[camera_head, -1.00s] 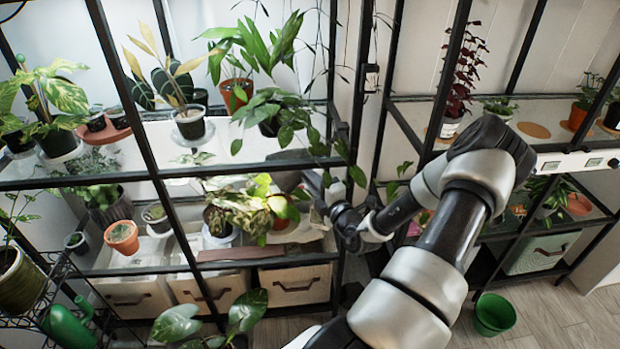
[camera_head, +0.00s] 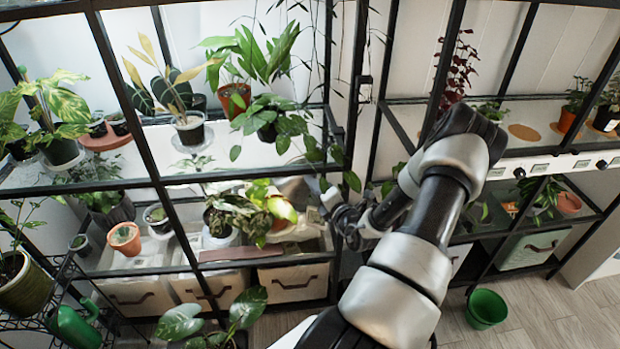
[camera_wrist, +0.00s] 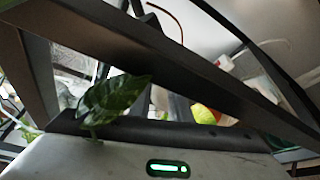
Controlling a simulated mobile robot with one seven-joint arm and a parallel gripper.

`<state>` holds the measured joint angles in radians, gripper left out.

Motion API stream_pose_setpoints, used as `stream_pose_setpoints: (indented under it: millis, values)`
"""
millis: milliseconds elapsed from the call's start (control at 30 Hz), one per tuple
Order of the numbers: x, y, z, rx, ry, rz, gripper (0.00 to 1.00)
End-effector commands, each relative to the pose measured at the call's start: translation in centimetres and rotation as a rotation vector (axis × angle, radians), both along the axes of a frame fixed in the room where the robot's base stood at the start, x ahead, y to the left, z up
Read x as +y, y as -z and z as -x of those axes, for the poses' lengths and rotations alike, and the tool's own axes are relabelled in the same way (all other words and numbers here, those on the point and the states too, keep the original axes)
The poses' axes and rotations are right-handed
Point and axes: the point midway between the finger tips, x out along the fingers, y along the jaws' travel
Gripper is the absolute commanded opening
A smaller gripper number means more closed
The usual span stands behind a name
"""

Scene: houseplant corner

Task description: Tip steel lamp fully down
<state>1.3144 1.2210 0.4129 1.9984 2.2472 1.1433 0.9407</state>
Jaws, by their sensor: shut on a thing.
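A grey shape that looks like the steel lamp's head (camera_head: 297,188) is on the lower tier of the left shelf, behind the leaves and pots. Its tilt is hard to judge, and its stem and base cannot be made out. My gripper (camera_head: 328,203) is at the shelf's right front post, just right of this grey shape, and is shut on it as far as I can tell. The fingertips are small and partly hidden by leaves. In the wrist view, dark bars and a green leaf cover most of the scene, and the lamp is not clearly seen.
A potted plant (camera_head: 225,220) and an orange pot (camera_head: 282,207) stand close left of my gripper. The black shelf post (camera_head: 338,255) is right beside it. A leaf (camera_wrist: 113,97) hangs close to the wrist camera. A green bucket (camera_head: 486,309) stands on open floor at the right.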

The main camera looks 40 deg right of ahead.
Motion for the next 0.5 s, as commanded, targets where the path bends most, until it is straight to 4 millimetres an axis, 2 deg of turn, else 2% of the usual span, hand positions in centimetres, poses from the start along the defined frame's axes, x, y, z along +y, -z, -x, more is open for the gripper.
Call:
stream_pose_setpoints:
  millis: [500]
  values:
    - [-0.94, 0.6, 0.61, 0.087, 0.0, 0.141, 0.0]
